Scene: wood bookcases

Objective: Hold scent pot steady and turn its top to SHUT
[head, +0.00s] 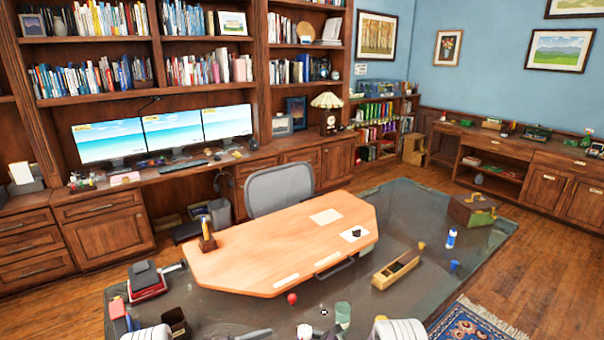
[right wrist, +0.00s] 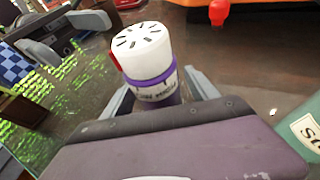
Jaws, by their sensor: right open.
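The scent pot (right wrist: 143,55) shows in the right wrist view, with a white slotted top, a purple collar and a small red mark on the top's left side. It also shows at the bottom edge of the head view as a small white piece (head: 304,331). My right gripper (right wrist: 158,90) is open, with one grey finger on each side of the pot. Its lower body is hidden behind the gripper, and I cannot tell whether the fingers touch it. The collar's lettering is too blurred to read. Grey parts at the wrist view's upper left may be my left gripper (right wrist: 62,38); its jaws are unclear.
A pale green container (head: 343,314) stands right of the pot, and a red object (head: 292,298) lies beyond it. A wooden desk (head: 270,250) is behind. A wooden tray (head: 396,270), a white-blue bottle (head: 451,238) and a box (head: 472,210) stand farther right.

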